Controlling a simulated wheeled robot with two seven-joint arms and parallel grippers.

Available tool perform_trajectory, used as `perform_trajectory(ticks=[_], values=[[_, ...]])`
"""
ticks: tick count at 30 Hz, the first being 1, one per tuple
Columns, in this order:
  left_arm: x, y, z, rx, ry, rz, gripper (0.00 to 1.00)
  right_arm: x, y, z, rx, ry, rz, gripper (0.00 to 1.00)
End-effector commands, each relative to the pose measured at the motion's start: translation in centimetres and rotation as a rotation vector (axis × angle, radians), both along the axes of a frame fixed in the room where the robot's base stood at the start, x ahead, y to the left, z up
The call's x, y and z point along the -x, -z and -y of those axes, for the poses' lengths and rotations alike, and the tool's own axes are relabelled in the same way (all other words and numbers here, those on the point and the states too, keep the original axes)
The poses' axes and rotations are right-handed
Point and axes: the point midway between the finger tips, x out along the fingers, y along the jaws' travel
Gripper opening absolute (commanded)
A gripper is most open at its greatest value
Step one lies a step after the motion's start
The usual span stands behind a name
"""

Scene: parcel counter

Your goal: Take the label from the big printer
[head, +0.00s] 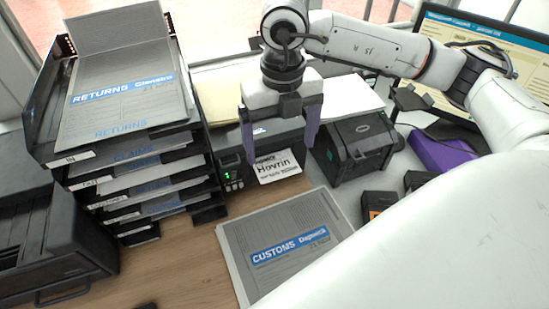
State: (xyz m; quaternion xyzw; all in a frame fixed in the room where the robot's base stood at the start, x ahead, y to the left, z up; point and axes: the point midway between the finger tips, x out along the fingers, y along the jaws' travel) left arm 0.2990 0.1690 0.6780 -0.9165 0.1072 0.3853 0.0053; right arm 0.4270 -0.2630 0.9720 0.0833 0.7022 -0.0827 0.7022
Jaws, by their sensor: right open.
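A white printed label (278,167), reading "Hovrin", lies at the front of a black printer (231,158) with a small green-lit display. The printer is partly hidden behind my right gripper. A second, boxy black printer (356,146) stands to its right. My right gripper (280,150) points downward with its two purple fingers spread wide, in front of the printer. The label shows between and just below the fingertips in the picture; I see no grip on it. I cannot tell how far the fingers are above it. My left gripper is not in view.
A tall stack of document trays (125,150) stands at left, beside a dark machine (50,240). A "CUSTOMS" paper stack (285,243) lies in front. A purple box (440,150), a monitor (490,60) and dark handheld devices (378,203) are at right. Bare wood (180,270) shows at front left.

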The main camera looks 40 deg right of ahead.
Motion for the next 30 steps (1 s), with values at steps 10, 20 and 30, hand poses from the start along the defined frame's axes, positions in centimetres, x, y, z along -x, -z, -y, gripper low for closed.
perform_trajectory(ticks=[10,20,30], values=[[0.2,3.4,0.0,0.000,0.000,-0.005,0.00,0.0,4.8,0.1,0.001,0.001,-0.001,0.89],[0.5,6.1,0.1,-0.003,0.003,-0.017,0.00,0.0,7.4,0.0,0.001,0.001,0.000,0.89],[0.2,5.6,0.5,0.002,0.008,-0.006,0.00,0.0,7.6,0.0,0.001,0.001,0.000,0.89]])
